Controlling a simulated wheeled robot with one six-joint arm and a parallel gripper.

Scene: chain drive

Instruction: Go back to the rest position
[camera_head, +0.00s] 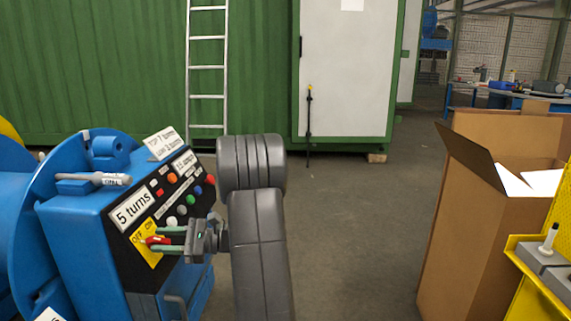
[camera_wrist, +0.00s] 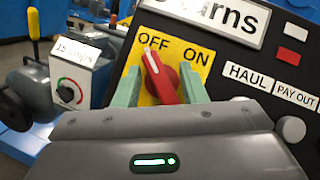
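My gripper (camera_head: 165,240) is at the front panel of the blue machine (camera_head: 85,230). Its two green fingers stand apart on either side of a red rotary switch (camera_wrist: 163,80) on a yellow OFF/ON plate (camera_wrist: 190,55). The wrist view shows a gap between the left finger and the knob. The right finger is close to the knob's lower right, and I cannot tell whether it touches. The knob's white mark points up and left, toward OFF. The switch also shows between the fingertips in the head view (camera_head: 157,241).
The panel has several buttons and labels, including "5 turns" (camera_head: 132,208). A small dial box (camera_wrist: 75,80) is at left in the wrist view. An open cardboard box (camera_head: 470,245) and a yellow stand (camera_head: 540,270) are on the right. Clear floor (camera_head: 350,230) lies between.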

